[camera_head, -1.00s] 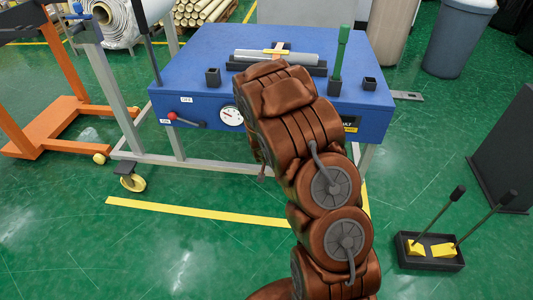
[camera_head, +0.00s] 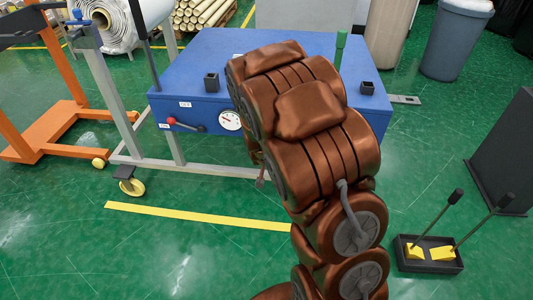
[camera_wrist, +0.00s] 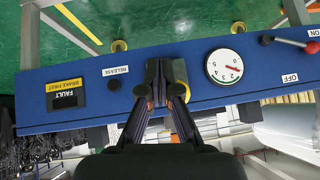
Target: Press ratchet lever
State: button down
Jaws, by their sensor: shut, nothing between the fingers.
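The blue bench (camera_head: 195,60) stands in front of me, and my arm covers much of its right half. A green upright lever (camera_head: 341,40) shows only at its top behind my arm. In the wrist view my gripper (camera_wrist: 165,85) is shut and empty at the blue front panel, between the RELEASE button (camera_wrist: 114,84) and the gauge (camera_wrist: 224,66). A yellow round part (camera_wrist: 181,74) sits just beside the fingertips; I cannot tell whether they touch.
A red-knobbed ON/OFF lever (camera_head: 184,124) is left on the front panel. Green floor is free in front.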

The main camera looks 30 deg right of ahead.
jog(key=shift+v, duration=0.85)
jog(key=shift+s+a+f, duration=0.1)
jog(key=shift+s+a, duration=0.05)
jog(key=s+a+r+n+g+y, duration=0.1)
jog(key=s+a+r+n+g, duration=0.3)
jog(key=s, duration=0.8)
jog(key=s+a+r+n+g+y, duration=0.1)
jog(key=s+a+r+g+y, duration=0.15)
jog(key=s+a+r, duration=0.65)
jog(key=s+a+r+n+g+y, duration=0.1)
jog(key=s+a+n+g, duration=0.2)
jog(key=s, duration=1.2)
notch_tip(320, 180, up, 20)
jog(key=p, duration=1.8)
jog(key=shift+d+f+p, duration=0.2)
jog(key=shift+d+p, duration=0.1)
jog(key=shift+d, duration=0.1)
jog(key=shift+h, duration=0.25)
